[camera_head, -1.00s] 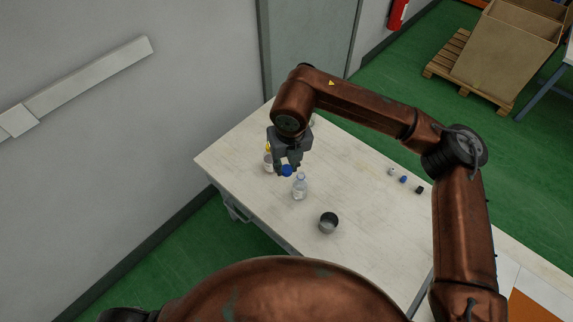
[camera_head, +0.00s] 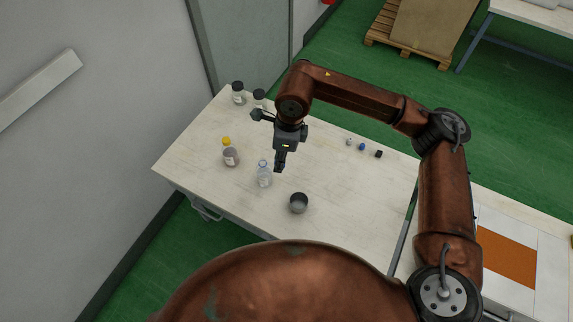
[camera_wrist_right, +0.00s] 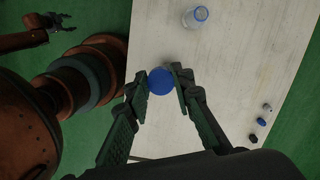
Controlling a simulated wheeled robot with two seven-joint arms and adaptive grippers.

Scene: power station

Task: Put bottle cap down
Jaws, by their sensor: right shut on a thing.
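My right gripper (camera_head: 279,168) is over the table, just right of the open clear bottle (camera_head: 264,174) in the head view. In the wrist view my right gripper (camera_wrist_right: 161,80) is shut on a round blue bottle cap (camera_wrist_right: 161,82), held between its fingertips above the table. The cap is hidden in the head view. The clear bottle stands upright and apart from the gripper; it also shows at the top of the wrist view (camera_wrist_right: 196,16). My left gripper (camera_wrist_right: 62,22) shows at the upper left of the wrist view, fingers apart, away from the table.
A white cap (camera_head: 348,142), a blue cap (camera_head: 362,147) and a black cap (camera_head: 379,154) lie at the right. The table middle is clear.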

